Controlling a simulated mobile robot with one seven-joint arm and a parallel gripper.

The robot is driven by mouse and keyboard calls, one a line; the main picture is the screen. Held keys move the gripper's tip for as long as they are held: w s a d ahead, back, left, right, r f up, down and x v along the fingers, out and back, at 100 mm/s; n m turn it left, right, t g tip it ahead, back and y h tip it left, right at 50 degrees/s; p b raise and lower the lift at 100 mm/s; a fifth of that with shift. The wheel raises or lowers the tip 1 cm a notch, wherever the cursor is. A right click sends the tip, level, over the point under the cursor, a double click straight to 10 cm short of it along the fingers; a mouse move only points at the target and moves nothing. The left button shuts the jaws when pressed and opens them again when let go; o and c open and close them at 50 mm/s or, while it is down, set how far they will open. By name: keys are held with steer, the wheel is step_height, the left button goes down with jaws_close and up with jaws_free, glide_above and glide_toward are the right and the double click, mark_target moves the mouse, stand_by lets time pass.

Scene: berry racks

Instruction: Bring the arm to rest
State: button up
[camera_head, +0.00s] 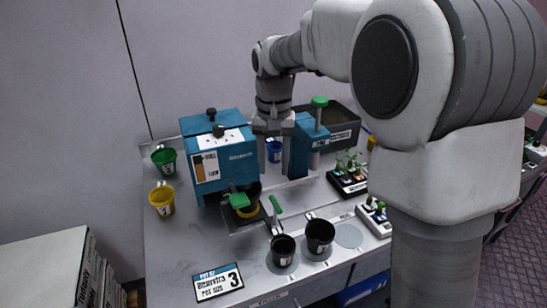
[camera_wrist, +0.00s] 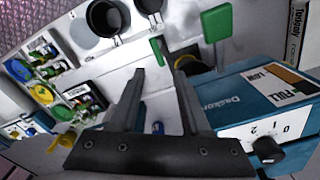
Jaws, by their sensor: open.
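My gripper (camera_head: 272,132) hangs from the raised arm between the blue dispenser and a smaller blue press, over the back of the table.
The blue press (camera_head: 298,150) has a green knob. Two black pots (camera_head: 283,251) (camera_head: 320,236) stand in front. A green pot (camera_head: 164,161) and yellow pot (camera_head: 161,201) stand left. Small plant racks (camera_head: 348,188) (camera_head: 372,222) and a dark bin (camera_head: 343,118) are right. My arm hides much there.

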steer(key=shift+r, duration=0.35)
steer(key=s+d+r+t+p, duration=0.1)
steer(key=s+d+r, duration=0.2)
steer(key=s, duration=0.2)
steer(key=s+d+r+t, duration=0.2)
steer(key=s+d+r, duration=0.15)
steer(key=s, duration=0.25)
steer(key=s+d+f+n+t+p, duration=0.1)
steer(key=s+d+t, duration=0.1)
steer(key=s, duration=1)
steer(key=shift+d+f+n+t, duration=0.15)
steer(key=shift+d+n+t, duration=0.2)
steer(key=shift+d, duration=0.4)
